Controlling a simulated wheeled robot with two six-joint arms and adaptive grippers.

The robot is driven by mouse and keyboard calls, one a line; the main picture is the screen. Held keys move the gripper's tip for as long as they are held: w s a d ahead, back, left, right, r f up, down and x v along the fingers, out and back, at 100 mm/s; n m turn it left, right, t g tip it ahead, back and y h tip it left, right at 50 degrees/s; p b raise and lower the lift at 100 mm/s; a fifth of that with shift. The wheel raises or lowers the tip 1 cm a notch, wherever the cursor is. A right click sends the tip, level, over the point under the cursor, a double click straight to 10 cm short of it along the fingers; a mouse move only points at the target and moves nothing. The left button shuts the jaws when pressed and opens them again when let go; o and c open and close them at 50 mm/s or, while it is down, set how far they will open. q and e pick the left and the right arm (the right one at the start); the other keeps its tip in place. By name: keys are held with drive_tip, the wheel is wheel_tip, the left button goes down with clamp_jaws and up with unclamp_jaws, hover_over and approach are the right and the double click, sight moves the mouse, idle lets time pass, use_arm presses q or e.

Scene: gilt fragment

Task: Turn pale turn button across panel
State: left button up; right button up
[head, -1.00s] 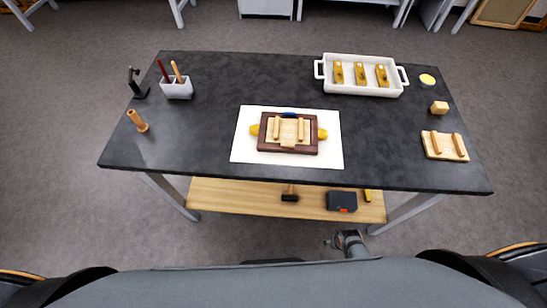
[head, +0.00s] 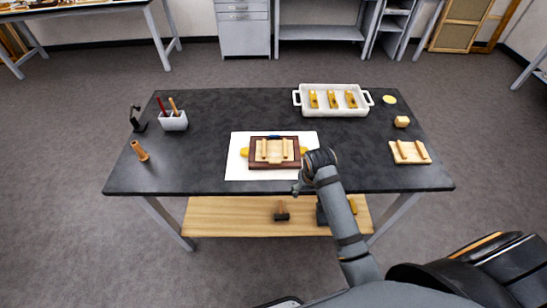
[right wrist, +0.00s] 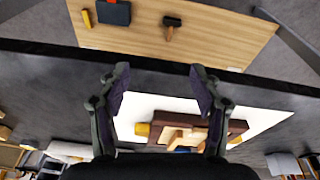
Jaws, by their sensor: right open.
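A pale wooden panel with two upright battens (head: 274,148) sits in a dark brown frame (head: 252,163) on a white sheet (head: 236,172). The pale turn button (head: 274,160) is small at the panel's near edge; its exact angle is hard to tell. Yellow tabs (head: 303,153) stick out at the frame's sides. My right gripper (head: 299,186) is open and empty, at the table's near edge, just right of and nearer than the frame. In the right wrist view its spread fingers (right wrist: 157,82) flank part of the frame (right wrist: 236,127). My left gripper is not in view.
A white tray (head: 298,100) with several yellow pieces stands at the back right. A small wooden block (head: 402,121) and a board with two battens (head: 408,160) lie right. Table between is clear.

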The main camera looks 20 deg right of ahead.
sight(275, 161)
drive_tip(key=shift+m+g+y, duration=0.3)
drive_tip(key=shift+m+g, duration=0.2)
drive_tip(key=w+r, duration=0.1)
drive_tip(key=w, duration=0.1)
drive_tip(key=w+a+r, duration=0.1)
drive_tip(key=w, duration=0.2)
drive_tip(key=w+a, duration=0.1)
drive_tip(key=w, duration=0.2)
drive_tip(key=shift+a+r, duration=0.15)
drive_tip(key=shift+r, duration=0.25)
drive_tip(key=w+a+r+g, duration=0.1)
drive_tip(key=w+a+r, duration=0.3)
drive_tip(key=w+r, duration=0.4)
drive_tip(key=shift+m, duration=0.3)
drive_tip(key=f+b, duration=0.2)
drive_tip(key=b, duration=0.1)
drive_tip(key=f+b, duration=0.3)
drive_tip(key=s+f+b, duration=0.1)
drive_tip(key=f+b, duration=0.2)
drive_tip(key=shift+a, duration=0.1)
drive_tip(key=shift+f+p, duration=0.15)
drive_tip(key=shift+p, duration=0.5)
drive_tip(key=shift+f, duration=0.5)
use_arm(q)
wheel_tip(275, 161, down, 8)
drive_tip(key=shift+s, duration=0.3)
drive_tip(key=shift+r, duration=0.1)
